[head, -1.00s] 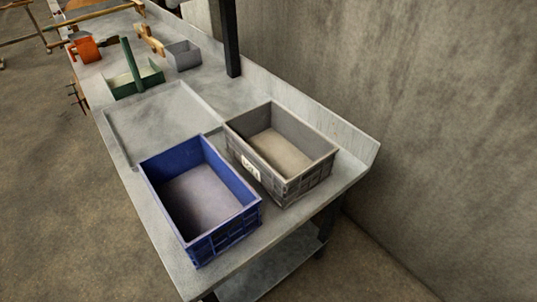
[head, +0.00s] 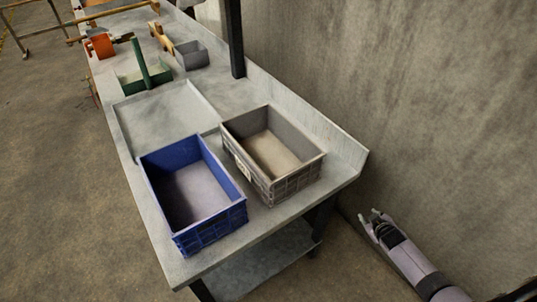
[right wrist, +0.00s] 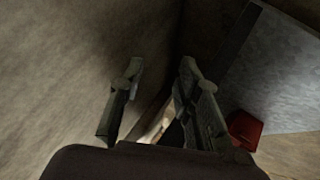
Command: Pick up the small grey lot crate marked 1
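A grey crate (head: 285,188) stands at the near right end of the bench, empty as far as I can see. My right gripper (head: 370,215) is to the right of the bench, in front of the wall, apart from the crate and empty. In the right wrist view its two fingers (right wrist: 162,66) are spread apart, with no crate recognisable between them. My left gripper is not in view.
A blue crate (head: 240,215) stands left of the grey one. Behind them are a shallow tray (head: 165,112), a green carrier (head: 140,66), a small grey bin (head: 190,55) and a dark post (head: 235,40). A red object (right wrist: 245,129) shows in the right wrist view.

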